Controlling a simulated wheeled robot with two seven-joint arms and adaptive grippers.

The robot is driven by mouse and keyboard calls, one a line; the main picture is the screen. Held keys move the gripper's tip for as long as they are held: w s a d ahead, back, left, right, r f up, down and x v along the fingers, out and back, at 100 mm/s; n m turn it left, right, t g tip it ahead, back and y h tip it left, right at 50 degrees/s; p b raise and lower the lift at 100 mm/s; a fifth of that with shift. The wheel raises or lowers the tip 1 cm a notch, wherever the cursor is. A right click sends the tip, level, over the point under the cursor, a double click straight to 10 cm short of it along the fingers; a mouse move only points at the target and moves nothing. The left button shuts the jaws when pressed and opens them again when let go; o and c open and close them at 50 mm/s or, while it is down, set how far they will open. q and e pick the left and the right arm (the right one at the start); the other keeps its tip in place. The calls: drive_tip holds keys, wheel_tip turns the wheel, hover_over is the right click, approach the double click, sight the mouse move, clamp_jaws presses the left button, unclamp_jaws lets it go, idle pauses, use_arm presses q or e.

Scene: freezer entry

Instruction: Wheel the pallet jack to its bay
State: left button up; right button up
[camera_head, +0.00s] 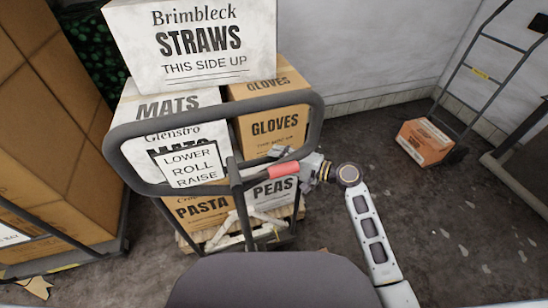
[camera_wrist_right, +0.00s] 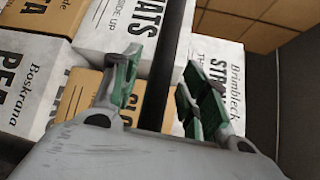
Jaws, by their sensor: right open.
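The pallet jack's dark grey loop handle (camera_head: 313,125) stands upright in the middle of the head view. It carries a sign reading "LOWER ROLL RAISE" (camera_head: 190,165) and a red grip (camera_head: 268,170) low on its right. Boxes stand stacked on a wooden pallet (camera_head: 190,245) behind the handle. My right gripper (camera_head: 284,162) is at the right of the handle, close by the red grip. In the wrist view it (camera_wrist_right: 160,88) is open, with a dark bar (camera_wrist_right: 163,65) running between its fingers; contact cannot be told. My left gripper is not in view. I cannot make out the bay.
A tall stack of brown cartons (camera_head: 50,130) stands close at the left. A hand truck (camera_head: 477,72) with a small orange-brown box (camera_head: 424,142) leans by the back right wall. A table-like frame (camera_head: 520,160) is at the right edge. The floor (camera_head: 450,230) at front right is clear.

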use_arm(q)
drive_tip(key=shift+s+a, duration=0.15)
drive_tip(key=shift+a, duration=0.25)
use_arm(e)
drive_tip(key=shift+x, duration=0.9)
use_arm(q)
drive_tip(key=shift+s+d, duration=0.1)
use_arm(e)
drive_tip(key=shift+c, duration=0.2)
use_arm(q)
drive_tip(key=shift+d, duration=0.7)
use_arm(e)
clamp_jaws()
